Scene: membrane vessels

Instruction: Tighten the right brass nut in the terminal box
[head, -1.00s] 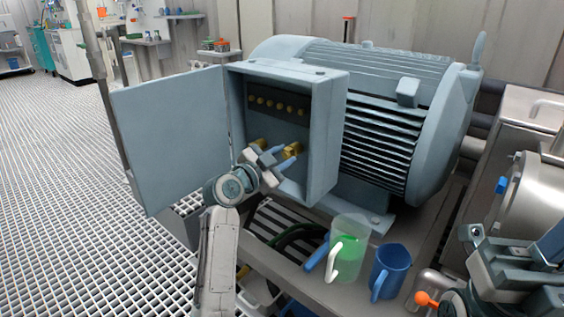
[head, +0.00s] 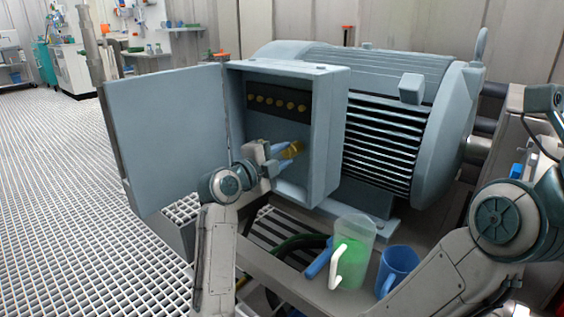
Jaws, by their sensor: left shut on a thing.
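The grey terminal box (head: 333,135) stands open in front of the motor, its door swung out to the left. Inside, the right brass nut (head: 294,149) shows low in the box. My left gripper (head: 286,156) reaches in from the lower left, its blue fingers closed on that nut. The fingers cover part of the nut, so how far it sits on its stud cannot be seen. The left brass nut is hidden behind my left gripper. My right arm stands at the right; its gripper is not in view.
A row of small brass terminals (head: 278,101) runs across the box above the nuts. The big motor (head: 400,130) fills the space to the right. The open door (head: 170,135) bounds the left.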

